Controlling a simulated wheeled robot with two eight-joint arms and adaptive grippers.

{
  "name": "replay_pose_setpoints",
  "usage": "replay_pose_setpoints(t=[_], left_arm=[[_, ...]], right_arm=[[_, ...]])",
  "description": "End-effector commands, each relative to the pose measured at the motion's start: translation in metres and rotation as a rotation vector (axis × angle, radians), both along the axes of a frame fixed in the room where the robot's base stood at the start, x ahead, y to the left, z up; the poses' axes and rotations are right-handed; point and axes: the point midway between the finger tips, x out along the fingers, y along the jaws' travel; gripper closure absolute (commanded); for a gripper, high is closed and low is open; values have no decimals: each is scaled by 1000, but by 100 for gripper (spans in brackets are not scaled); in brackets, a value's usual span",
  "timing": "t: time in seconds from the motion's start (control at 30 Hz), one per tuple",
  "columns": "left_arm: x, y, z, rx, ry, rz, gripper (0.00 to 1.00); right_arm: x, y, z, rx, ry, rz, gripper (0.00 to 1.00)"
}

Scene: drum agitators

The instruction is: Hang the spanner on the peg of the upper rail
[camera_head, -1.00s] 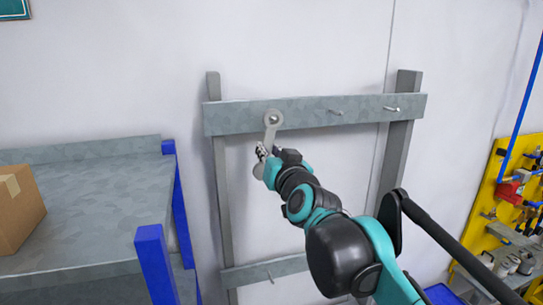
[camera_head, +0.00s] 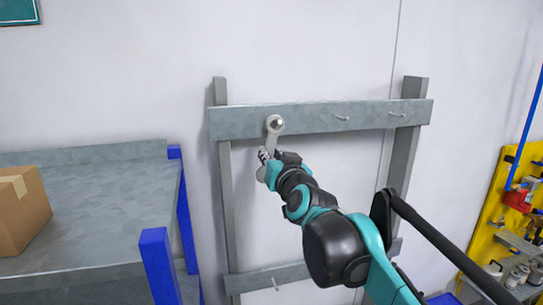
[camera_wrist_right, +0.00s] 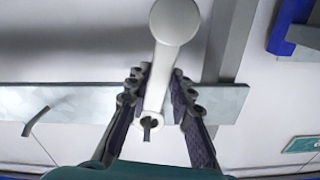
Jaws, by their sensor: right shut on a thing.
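The grey spanner (camera_head: 271,140) is upright, with its ring end up against the left part of the upper rail (camera_head: 310,119). The left peg (camera_head: 280,122) shows at the ring's hole, and the ring appears to be around it; how deep it sits is unclear. In the right wrist view the spanner (camera_wrist_right: 157,88) runs between the fingers, with the ring over a dark peg tip (camera_wrist_right: 148,126) and the broad round end near the camera. My right gripper (camera_head: 265,155) is shut on the spanner's shaft below the ring. My left gripper is out of view.
Two more pegs, a middle one (camera_head: 342,118) and a right one (camera_head: 398,115), are bare on the upper rail. A lower rail (camera_head: 250,281) has a peg (camera_head: 276,284). A blue-legged bench (camera_head: 100,195) with a cardboard box (camera_head: 22,212) stands left. A yellow tool board (camera_head: 508,180) stands right.

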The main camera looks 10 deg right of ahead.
Motion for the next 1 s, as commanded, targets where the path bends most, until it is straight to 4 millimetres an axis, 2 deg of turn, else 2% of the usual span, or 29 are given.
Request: replay_pose_setpoints(t=[0.27,0.3,0.37,0.4,0.77,0.87,1.0], left_arm=[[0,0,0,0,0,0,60],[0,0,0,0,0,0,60],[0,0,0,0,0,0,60],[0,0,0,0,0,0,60],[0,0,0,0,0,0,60],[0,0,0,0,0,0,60],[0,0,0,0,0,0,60]], right_arm=[[0,0,0,0,-1,0,100],[0,0,0,0,-1,0,73],[0,0,0,0,-1,0,57],[0,0,0,0,-1,0,54],[-1,0,0,0,0,0,54],[-8,0,0,0,0,0,54],[-30,-1,0,1,0,0,54]])
